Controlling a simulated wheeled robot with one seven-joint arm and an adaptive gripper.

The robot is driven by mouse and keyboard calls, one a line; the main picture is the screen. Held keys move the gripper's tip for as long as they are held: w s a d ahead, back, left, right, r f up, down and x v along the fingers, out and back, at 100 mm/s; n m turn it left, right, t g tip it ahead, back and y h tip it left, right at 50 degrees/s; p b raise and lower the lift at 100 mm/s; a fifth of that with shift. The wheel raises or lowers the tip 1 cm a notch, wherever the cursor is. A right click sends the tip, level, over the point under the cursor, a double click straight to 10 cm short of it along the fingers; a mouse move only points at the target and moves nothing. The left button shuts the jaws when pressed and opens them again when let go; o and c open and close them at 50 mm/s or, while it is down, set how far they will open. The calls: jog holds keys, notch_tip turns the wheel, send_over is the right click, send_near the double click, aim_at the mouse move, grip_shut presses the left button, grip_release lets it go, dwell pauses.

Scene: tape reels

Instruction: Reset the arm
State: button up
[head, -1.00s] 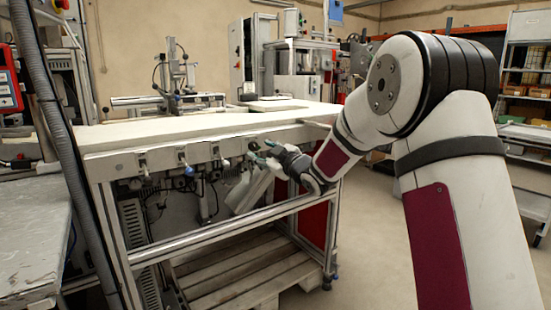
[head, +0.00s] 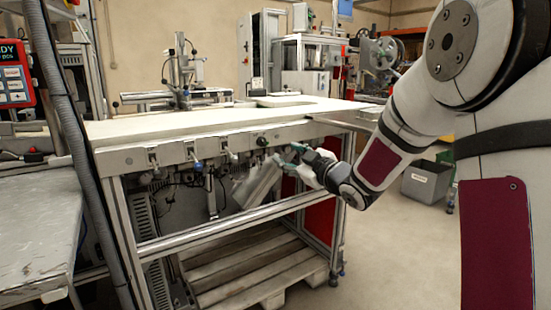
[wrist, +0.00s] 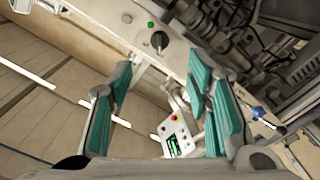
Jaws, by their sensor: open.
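My gripper (head: 283,156) is in front of the front rail of the white-topped workbench (head: 215,126) in the head view, below the level of the bench top. In the wrist view my gripper (wrist: 158,112) shows its green-padded fingers spread apart with nothing held between them. A black rotary knob (wrist: 160,40) and a green button (wrist: 150,25) on the bench's rail lie ahead of the fingers. A small control panel (wrist: 178,138) with a lit screen shows between the fingers, farther off.
A wooden pallet (head: 255,265) lies under the bench. A grey bin (head: 427,180) stands on the floor at right. A grey table (head: 35,225) is at near left. Floor shows between bench and bin.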

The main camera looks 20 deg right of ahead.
jog(key=s+d+f+m+g+h, duration=0.1)
jog(key=s+m+g+h, duration=0.3)
jog(key=s, duration=0.5)
jog(key=s+d+f+m+g+h, duration=0.1)
jog(key=s+d+m+g+h, duration=0.2)
jog(key=s, duration=0.7)
jog(key=s+a+f+m+g, duration=0.1)
jog(key=s+a+f+g, duration=0.15)
jog(key=s, duration=0.85)
jog(key=s+a+f+m+g+y, duration=0.1)
jog(key=s+a+f+m+g, duration=0.2)
jog(key=s, duration=0.9)
jog(key=s+a+f+g, duration=0.1)
jog(key=s+a+g, duration=0.3)
jog(key=s, duration=0.7)
notch_tip(320, 180, up, 36)
jog(key=d+t+p, duration=0.1)
jog(key=t+p, duration=0.2)
jog(key=p, duration=3)
jog(key=shift+w+d+f, duration=0.15)
jog(key=shift+d+f, duration=0.05)
jog(key=shift+d, duration=0.15)
